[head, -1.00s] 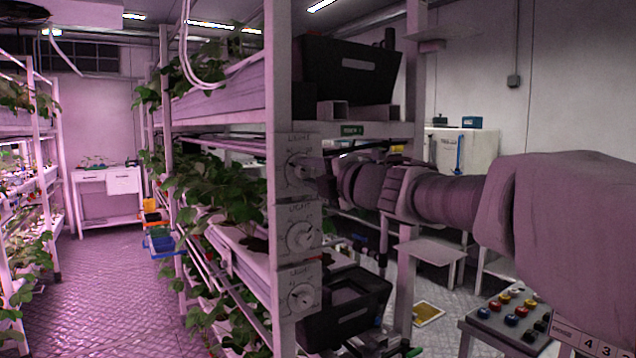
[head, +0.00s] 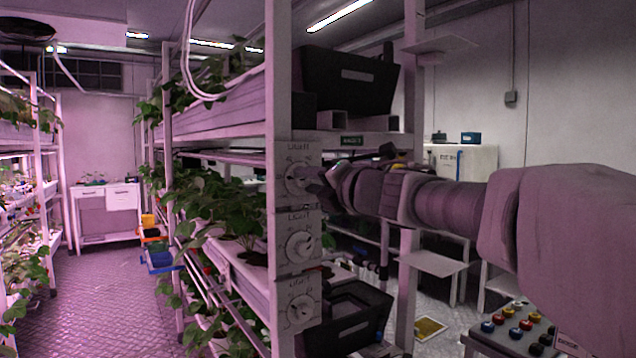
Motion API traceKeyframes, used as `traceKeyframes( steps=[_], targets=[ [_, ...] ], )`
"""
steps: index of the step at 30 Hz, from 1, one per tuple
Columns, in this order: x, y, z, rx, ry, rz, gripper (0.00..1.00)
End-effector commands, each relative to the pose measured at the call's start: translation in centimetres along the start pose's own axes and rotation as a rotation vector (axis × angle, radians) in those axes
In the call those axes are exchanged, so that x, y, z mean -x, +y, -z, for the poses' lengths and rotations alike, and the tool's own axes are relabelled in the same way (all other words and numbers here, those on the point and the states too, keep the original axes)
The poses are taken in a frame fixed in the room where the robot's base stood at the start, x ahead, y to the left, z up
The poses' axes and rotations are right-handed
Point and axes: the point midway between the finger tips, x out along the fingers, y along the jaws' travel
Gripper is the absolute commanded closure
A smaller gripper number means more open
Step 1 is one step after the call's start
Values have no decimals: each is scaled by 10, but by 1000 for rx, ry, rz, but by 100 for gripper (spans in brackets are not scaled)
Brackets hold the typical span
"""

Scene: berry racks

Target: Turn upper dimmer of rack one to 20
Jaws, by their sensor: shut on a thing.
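Three dimmer boxes marked LIGHT sit one above another on the front post (head: 281,95) of the near rack. My gripper (head: 306,180) is at the upper dimmer (head: 296,153), its fingers shut on the dimmer's knob from the right. The fingers hide part of this knob, so I cannot read its setting. The middle dimmer (head: 300,243) and the lower dimmer (head: 301,310) are in full view below, free of my gripper. My arm reaches in from the right side of the head view.
Plants in white trays fill the near rack's shelves. A black crate (head: 350,85) stands on its upper shelf and another black bin (head: 350,325) is low beside the post. A panel of coloured buttons (head: 514,328) is at the lower right. The aisle floor (head: 115,290) on the left is clear.

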Motion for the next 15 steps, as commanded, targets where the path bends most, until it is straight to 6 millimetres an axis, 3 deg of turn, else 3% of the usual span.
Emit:
traceKeyframes(
  steps=[5, 6, 11, 15],
  targets=[
    [0, 0, 0, -1, 1, 0, 100],
    [0, 0, 0, -1, 1, 0, 62],
    [0, 0, 0, -1, 1, 0, 33],
    [0, 0, 0, -1, 0, 0, 33]
  ],
)
